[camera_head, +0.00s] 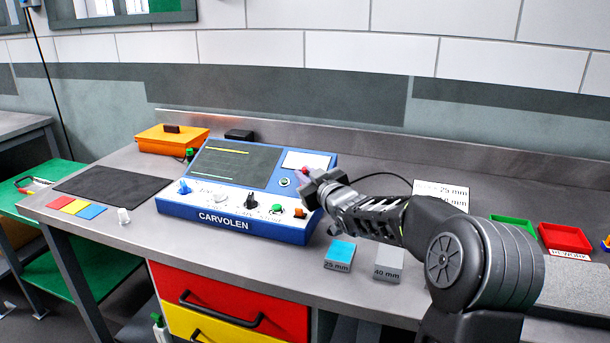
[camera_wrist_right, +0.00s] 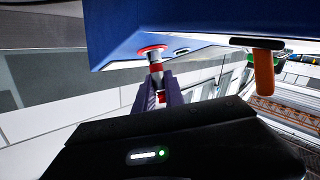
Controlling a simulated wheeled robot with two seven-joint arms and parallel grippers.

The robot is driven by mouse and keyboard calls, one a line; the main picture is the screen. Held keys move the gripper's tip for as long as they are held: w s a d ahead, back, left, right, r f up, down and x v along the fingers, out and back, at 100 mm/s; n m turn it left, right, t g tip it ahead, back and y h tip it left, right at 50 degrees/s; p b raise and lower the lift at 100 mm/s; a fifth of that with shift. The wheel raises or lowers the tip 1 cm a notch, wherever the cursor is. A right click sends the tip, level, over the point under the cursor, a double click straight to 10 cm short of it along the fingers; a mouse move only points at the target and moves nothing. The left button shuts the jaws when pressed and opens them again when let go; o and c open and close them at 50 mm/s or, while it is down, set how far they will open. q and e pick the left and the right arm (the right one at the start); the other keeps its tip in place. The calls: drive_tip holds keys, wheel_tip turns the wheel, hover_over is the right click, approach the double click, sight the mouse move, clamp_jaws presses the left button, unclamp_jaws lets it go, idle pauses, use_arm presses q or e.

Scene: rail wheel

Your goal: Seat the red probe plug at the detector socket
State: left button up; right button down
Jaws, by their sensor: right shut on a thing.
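The blue CARVOLEN detector (camera_head: 235,219) stands on the bench, with a dark screen and a row of knobs. My right gripper (camera_head: 308,180) is at the right part of its face, shut on the red probe plug (camera_head: 303,171). In the right wrist view my fingers (camera_wrist_right: 157,92) hold a grey, red-marked plug body (camera_wrist_right: 155,62). Its end meets a red ring (camera_wrist_right: 150,50) at the blue detector face; whether it is inside or only touching I cannot tell. A second ringed socket (camera_wrist_right: 181,51) is beside it. My left gripper is not in view.
An orange case (camera_head: 172,140) and a black mat (camera_head: 110,187) are on the left. A cyan block (camera_head: 340,254) and a grey block (camera_head: 389,263) sit in front of my right arm. Green (camera_head: 515,223) and red (camera_head: 565,237) trays are at the right. A black cable (camera_head: 385,174) curves behind the arm.

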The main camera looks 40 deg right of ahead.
drive_tip(key=shift+f, duration=0.15)
drive_tip(key=c, duration=1.3)
unclamp_jaws()
drive_tip(key=shift+c, duration=0.2)
drive_tip(key=shift+d, duration=0.1)
drive_tip(key=v, duration=0.7)
drive_tip(key=shift+s+b, duration=0.35)
drive_tip(key=shift+b, duration=0.05)
drive_tip(key=shift+f, duration=0.1)
